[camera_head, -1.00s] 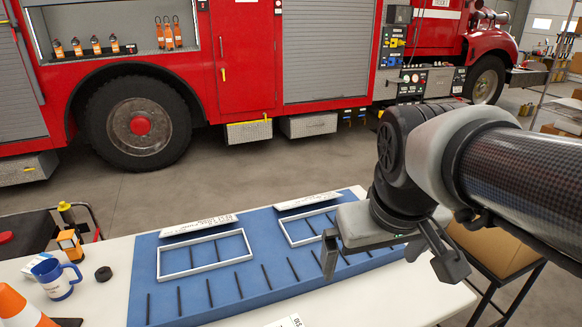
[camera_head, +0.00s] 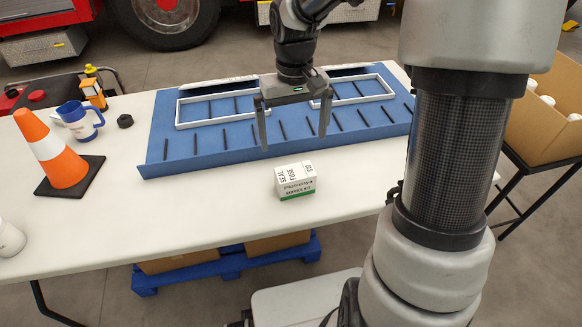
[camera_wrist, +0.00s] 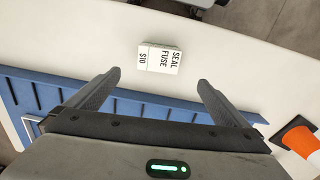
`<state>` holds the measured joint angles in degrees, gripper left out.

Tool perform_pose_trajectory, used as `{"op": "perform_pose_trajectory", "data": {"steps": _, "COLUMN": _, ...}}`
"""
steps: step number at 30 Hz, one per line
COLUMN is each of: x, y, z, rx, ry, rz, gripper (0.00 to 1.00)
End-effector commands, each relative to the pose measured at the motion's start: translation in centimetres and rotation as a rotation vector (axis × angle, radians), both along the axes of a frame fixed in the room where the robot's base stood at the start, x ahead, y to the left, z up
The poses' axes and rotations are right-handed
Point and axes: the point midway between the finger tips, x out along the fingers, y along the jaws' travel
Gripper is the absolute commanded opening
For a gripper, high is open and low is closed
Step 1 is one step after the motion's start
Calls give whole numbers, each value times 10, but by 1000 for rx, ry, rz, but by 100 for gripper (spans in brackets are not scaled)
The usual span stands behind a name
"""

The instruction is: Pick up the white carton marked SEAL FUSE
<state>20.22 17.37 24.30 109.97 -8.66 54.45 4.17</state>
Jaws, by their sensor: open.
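The white carton marked SEAL FUSE (camera_head: 296,181) stands upright on the white table, in front of the blue rack. It has black print and a green band along its lower edge. In the wrist view the carton (camera_wrist: 160,58) lies beyond the fingertips, roughly centred between them. My gripper (camera_head: 295,146) is open and empty. In the head view it hangs over the front part of the blue rack, behind and above the carton. Both fingers show in the wrist view (camera_wrist: 158,81), apart from the carton.
The blue rack (camera_head: 160,150) with white frames fills the table's back. An orange cone (camera_head: 50,150), a blue mug (camera_head: 80,121) and a black ring (camera_head: 125,121) stand at left. A cardboard box (camera_head: 550,115) is at right. The white table (camera_head: 200,215) is bare around the carton.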

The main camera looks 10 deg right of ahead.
Motion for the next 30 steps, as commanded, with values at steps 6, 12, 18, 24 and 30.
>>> {"op": "perform_pose_trajectory", "data": {"steps": 6, "x": -1, "y": 0, "z": -53, "rx": 1, "ry": 3, "rz": 2, "gripper": 100}}
{"op": "perform_pose_trajectory", "data": {"steps": 12, "x": -1, "y": 0, "z": -83, "rx": 1, "ry": 1, "rz": 2, "gripper": 100}}
{"op": "perform_pose_trajectory", "data": {"steps": 18, "x": -1, "y": -1, "z": -92, "rx": -1, "ry": 0, "rz": 2, "gripper": 100}}
{"op": "perform_pose_trajectory", "data": {"steps": 24, "x": -4, "y": -4, "z": -117, "rx": 1, "ry": 3, "rz": 1, "gripper": 100}}
{"op": "perform_pose_trajectory", "data": {"steps": 30, "x": -5, "y": -4, "z": -141, "rx": 1, "ry": 0, "rz": 3, "gripper": 100}}
